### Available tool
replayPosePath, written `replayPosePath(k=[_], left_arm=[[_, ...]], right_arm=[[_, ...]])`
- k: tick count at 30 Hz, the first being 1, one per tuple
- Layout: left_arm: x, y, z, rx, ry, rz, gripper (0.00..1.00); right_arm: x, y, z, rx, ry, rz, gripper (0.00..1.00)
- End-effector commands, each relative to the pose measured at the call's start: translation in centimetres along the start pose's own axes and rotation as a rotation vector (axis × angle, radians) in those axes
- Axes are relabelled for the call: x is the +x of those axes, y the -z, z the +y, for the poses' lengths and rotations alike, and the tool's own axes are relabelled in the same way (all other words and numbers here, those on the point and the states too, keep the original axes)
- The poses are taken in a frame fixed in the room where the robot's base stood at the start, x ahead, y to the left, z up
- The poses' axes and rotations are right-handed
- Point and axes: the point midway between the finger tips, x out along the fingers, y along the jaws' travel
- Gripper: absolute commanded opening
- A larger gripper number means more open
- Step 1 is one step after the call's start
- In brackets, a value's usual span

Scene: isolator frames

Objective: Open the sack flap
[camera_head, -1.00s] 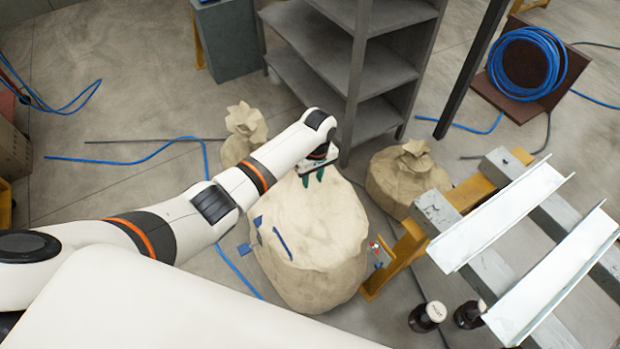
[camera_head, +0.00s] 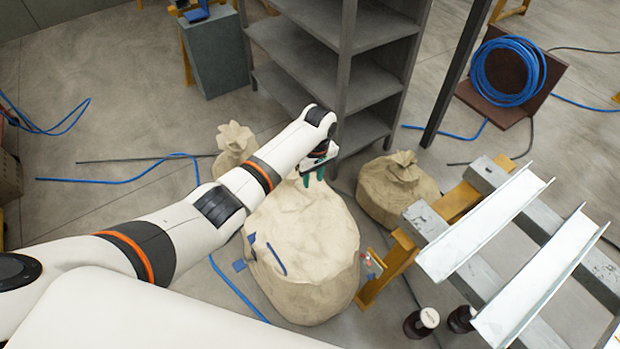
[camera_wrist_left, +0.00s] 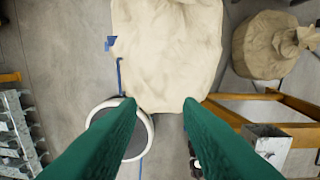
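A large beige sack (camera_head: 305,250) stands on the floor in the middle of the head view, with blue strips on its near left side. It also shows at the top of the left wrist view (camera_wrist_left: 165,50). I cannot make out a separate flap edge. My left gripper (camera_head: 313,180) is over the sack's far top edge, its green fingers pointing down. In the left wrist view the fingers (camera_wrist_left: 160,103) are apart with nothing between them; the sack's edge lies beyond the tips. Contact cannot be told. My right gripper is not in view.
A grey shelf unit (camera_head: 345,60) stands just behind the gripper. Smaller tied sacks stand at left (camera_head: 234,143) and right (camera_head: 398,188). A yellow-legged stand with white channels (camera_head: 485,225) is at right. Two dark bottles (camera_head: 421,322) stand near it. Blue hose lies on the floor.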

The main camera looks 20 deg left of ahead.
Motion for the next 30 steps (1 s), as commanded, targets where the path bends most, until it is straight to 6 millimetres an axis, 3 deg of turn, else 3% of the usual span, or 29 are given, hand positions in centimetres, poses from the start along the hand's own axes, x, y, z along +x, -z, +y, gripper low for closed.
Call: replayPosePath(k=[9, 30], left_arm=[[-2.1, 0.0, -0.8, -0.001, 0.000, 0.000, 0.33], [-2.2, 0.0, -0.9, -0.001, -0.001, 0.000, 0.33]], right_arm=[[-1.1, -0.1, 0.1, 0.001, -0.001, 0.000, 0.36], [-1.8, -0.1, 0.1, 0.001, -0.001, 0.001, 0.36]])
